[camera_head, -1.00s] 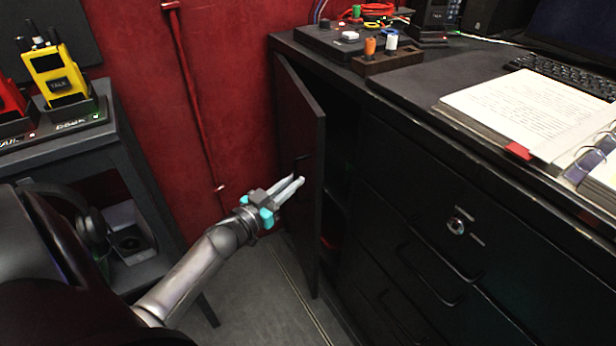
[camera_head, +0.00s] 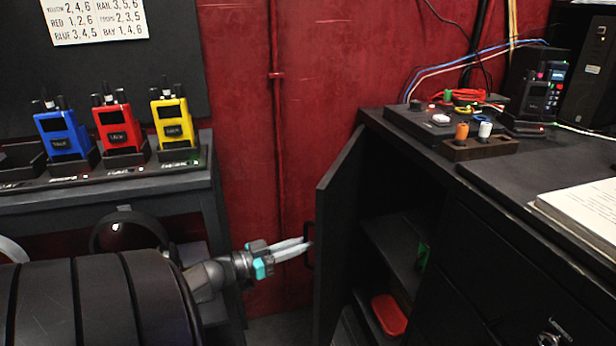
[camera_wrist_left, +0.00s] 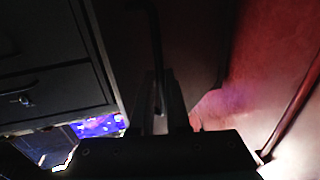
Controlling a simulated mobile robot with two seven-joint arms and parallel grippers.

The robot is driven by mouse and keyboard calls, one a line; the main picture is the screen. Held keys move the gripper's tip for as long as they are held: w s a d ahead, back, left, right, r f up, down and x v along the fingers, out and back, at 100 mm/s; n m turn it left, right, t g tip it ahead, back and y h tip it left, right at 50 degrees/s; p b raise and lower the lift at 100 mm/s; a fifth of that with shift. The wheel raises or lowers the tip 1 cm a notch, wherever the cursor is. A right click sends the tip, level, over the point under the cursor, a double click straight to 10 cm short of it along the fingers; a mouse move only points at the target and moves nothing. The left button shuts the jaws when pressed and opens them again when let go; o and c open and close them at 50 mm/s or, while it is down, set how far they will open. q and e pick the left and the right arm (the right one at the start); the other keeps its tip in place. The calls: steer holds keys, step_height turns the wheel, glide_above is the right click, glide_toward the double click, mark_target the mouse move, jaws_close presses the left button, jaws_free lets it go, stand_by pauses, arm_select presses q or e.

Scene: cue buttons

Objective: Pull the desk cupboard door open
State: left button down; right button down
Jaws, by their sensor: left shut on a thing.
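The desk cupboard door (camera_head: 339,225) is black and stands wide open at the left end of the black desk (camera_head: 470,235). Its dark handle (camera_head: 310,243) is on the outer face. My left gripper (camera_head: 306,245) comes in from the left and is shut on the handle. In the left wrist view the fingers (camera_wrist_left: 160,105) close around the dark handle bar (camera_wrist_left: 156,50). The cupboard inside shows a shelf (camera_head: 390,245), a red container (camera_head: 389,314) and a small green thing (camera_head: 422,256). My right gripper is not in view.
A side table at left holds a dock with blue (camera_head: 62,133), red (camera_head: 118,126) and yellow (camera_head: 172,121) radios. The desktop carries a button box (camera_head: 435,119), a peg block (camera_head: 480,148) and an open binder (camera_head: 585,215). A red wall (camera_head: 245,100) stands behind.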

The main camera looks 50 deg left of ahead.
arm_select(q)
steer(key=shift+a+r, duration=0.1)
steer(key=shift+a, duration=0.1)
steer(key=c, duration=1.1)
jaws_free()
steer(key=shift+w, duration=0.15)
steer(key=shift+o, duration=0.9)
steer(key=shift+d, duration=0.1)
